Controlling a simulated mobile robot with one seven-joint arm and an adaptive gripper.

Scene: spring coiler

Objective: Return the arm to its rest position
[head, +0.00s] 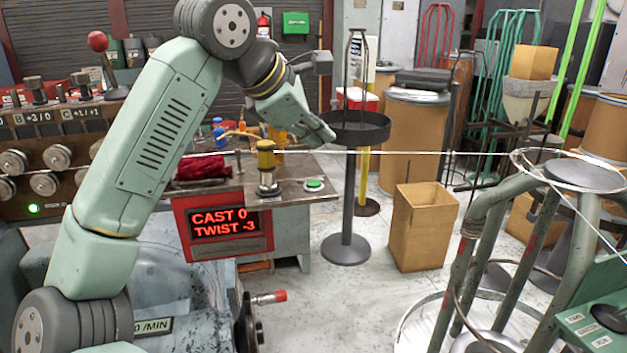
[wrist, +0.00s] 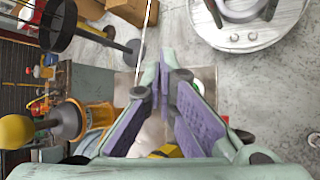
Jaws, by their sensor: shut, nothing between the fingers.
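My green arm rises from the lower left of the head view and bends over at the top. My gripper (head: 326,134) points down and to the right, above the right part of the metal bench (head: 300,190). It is shut with nothing in it. In the wrist view the purple-lined fingers (wrist: 163,62) meet at their tips. A thin pale wire (head: 400,152) runs across the head view just below the gripper. Whether the gripper touches it I cannot tell.
The bench carries a yellow-topped post (head: 266,165), a green button (head: 314,184) and a dark red cloth (head: 203,167). A black tray stand (head: 347,205) rises beside it. A cardboard box (head: 418,228) and a green tubular stand (head: 515,240) are to the right. Floor between is clear.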

